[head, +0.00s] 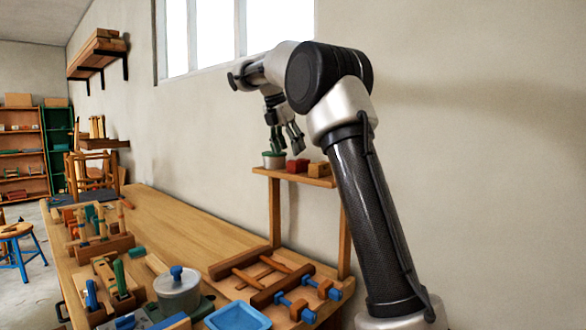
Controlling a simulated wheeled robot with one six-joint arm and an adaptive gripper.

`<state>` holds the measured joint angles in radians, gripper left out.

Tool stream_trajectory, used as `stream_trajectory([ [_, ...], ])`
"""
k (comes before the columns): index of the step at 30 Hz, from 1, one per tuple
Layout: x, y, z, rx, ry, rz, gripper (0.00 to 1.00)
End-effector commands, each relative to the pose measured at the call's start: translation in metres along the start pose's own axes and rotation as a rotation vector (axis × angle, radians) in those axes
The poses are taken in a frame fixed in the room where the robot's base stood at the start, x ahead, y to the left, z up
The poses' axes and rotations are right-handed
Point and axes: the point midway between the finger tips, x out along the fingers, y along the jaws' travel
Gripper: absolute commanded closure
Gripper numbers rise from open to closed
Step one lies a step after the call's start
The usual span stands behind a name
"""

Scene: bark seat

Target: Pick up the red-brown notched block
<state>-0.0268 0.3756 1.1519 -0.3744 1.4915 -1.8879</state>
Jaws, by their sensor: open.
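A red-brown block (297,165) sits on a small raised wooden shelf (290,178) against the wall, in the head view. It is small here, and its notch cannot be made out clearly. My gripper (286,147) hangs above the shelf, pointing down, with its fingers apart and nothing seen between them. It appears just above and slightly left of the block in the picture; the depth gap is hard to judge.
A round pot with something green (273,160) stands left of the block, and a tan block (319,169) stands right of it. Below, the workbench (175,223) holds a wooden clamp frame (262,275), a lidded grey pot (177,293) and a blue tray (238,317).

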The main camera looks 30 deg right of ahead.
Motion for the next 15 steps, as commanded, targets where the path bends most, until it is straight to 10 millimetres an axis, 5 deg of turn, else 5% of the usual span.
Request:
stream_trajectory([
  [9, 0.046, -0.005, -0.002, 0.002, 0.001, -0.001, 0.39],
  [15, 0.057, -0.005, -0.002, 0.002, 0.001, 0.002, 0.39],
])
